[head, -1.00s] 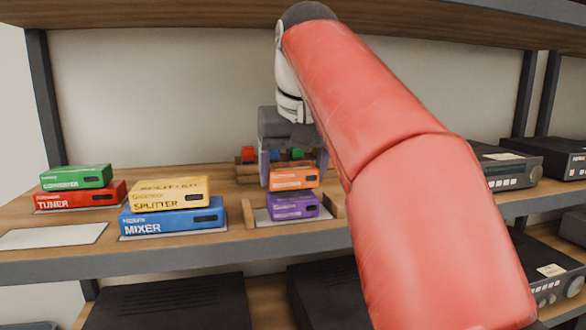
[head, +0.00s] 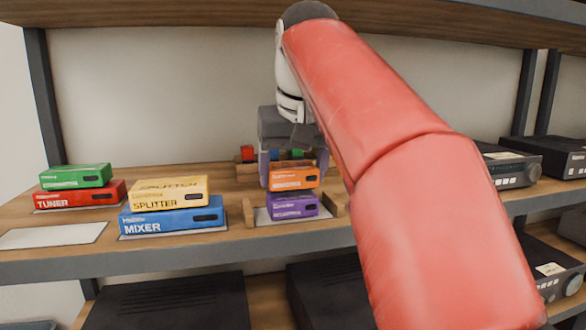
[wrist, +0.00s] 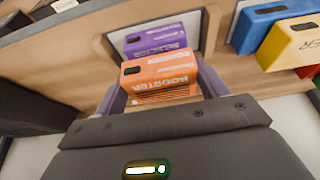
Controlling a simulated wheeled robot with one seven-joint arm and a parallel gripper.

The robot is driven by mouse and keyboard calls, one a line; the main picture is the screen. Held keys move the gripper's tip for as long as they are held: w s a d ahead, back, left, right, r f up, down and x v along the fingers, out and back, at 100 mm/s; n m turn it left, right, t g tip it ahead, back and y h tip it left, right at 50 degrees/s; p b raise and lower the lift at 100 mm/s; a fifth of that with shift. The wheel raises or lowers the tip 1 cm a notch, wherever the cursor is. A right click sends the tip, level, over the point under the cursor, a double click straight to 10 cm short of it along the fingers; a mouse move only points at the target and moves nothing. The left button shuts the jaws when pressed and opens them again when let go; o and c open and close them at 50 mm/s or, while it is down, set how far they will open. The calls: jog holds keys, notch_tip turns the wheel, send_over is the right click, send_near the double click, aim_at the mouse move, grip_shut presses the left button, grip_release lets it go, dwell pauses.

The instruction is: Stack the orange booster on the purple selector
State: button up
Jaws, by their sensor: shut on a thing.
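The orange booster (head: 293,178) is a small box held between the fingers of my gripper (head: 292,170). In the wrist view the booster (wrist: 160,72) sits between the two purple-grey fingers (wrist: 160,95). The purple selector (head: 293,206) lies on a white mat (head: 262,216) between two wooden side blocks. The booster is directly above the selector in the head view, with little or no gap; I cannot tell whether they touch. The selector (wrist: 155,40) shows just past the booster in the wrist view.
A yellow splitter (head: 168,191) lies on a blue mixer (head: 172,218) to the left. A green box (head: 75,176) lies on a red tuner (head: 80,194) farther left. An empty white mat (head: 52,236) is at the front left. Wooden blocks (head: 249,212) flank the selector.

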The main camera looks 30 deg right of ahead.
jog(key=shift+f+b, duration=0.35)
jog(key=shift+f, duration=0.2)
dwell(0.4)
jog(key=o, duration=1.1)
jog(key=p+v, duration=0.2)
jog(key=v, duration=0.5)
jog(key=shift+s+r, duration=0.2)
jog(key=shift+r, duration=0.15)
